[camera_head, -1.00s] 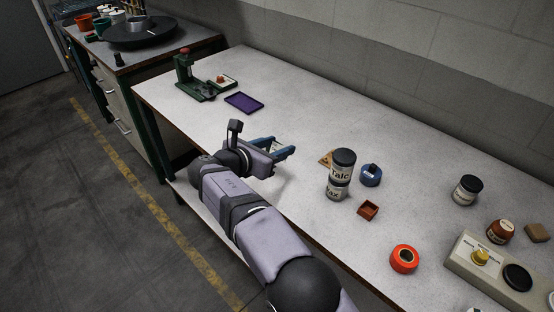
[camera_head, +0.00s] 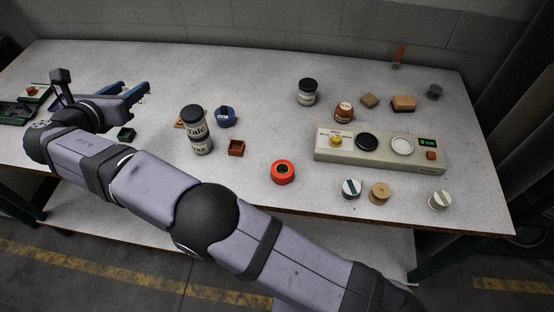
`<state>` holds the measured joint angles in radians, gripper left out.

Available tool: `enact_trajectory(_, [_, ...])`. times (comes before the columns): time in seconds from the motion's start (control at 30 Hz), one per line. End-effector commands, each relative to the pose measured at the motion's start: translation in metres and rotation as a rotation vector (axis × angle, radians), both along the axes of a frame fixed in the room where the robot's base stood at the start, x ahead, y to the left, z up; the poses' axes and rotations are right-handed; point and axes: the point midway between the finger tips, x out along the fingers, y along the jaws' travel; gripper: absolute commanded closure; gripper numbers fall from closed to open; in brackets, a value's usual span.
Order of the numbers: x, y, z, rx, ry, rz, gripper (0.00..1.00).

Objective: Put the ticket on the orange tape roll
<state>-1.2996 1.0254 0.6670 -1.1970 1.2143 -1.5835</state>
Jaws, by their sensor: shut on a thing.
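The orange tape roll (camera_head: 283,179) lies flat near the front edge of the bench, its dark centre facing up. My gripper (camera_head: 142,90) is at the left of the view, above the bench and well left of the roll. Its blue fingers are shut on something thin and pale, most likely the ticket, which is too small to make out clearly.
A long beige device (camera_head: 350,157) lies to the roll's right. A green press (camera_head: 14,112) is far left.

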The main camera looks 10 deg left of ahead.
Motion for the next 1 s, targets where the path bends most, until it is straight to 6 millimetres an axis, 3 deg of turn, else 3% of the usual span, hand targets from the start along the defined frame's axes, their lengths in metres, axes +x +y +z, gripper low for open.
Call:
enact_trajectory(0.03, [0.007,-0.006,0.019,0.002,-0.001,-0.013,0.78])
enact_trajectory(0.17, [0.021,-0.024,0.04,-0.001,0.001,-0.042,0.78])
enact_trajectory(0.5, [0.042,-0.08,0.053,-0.004,0.002,-0.112,0.78])
enact_trajectory(0.77, [0.041,-0.145,0.034,-0.005,0.002,-0.207,0.78])
enact_trajectory(1.0, [0.016,-0.229,-0.01,-0.009,0.002,-0.366,0.78])
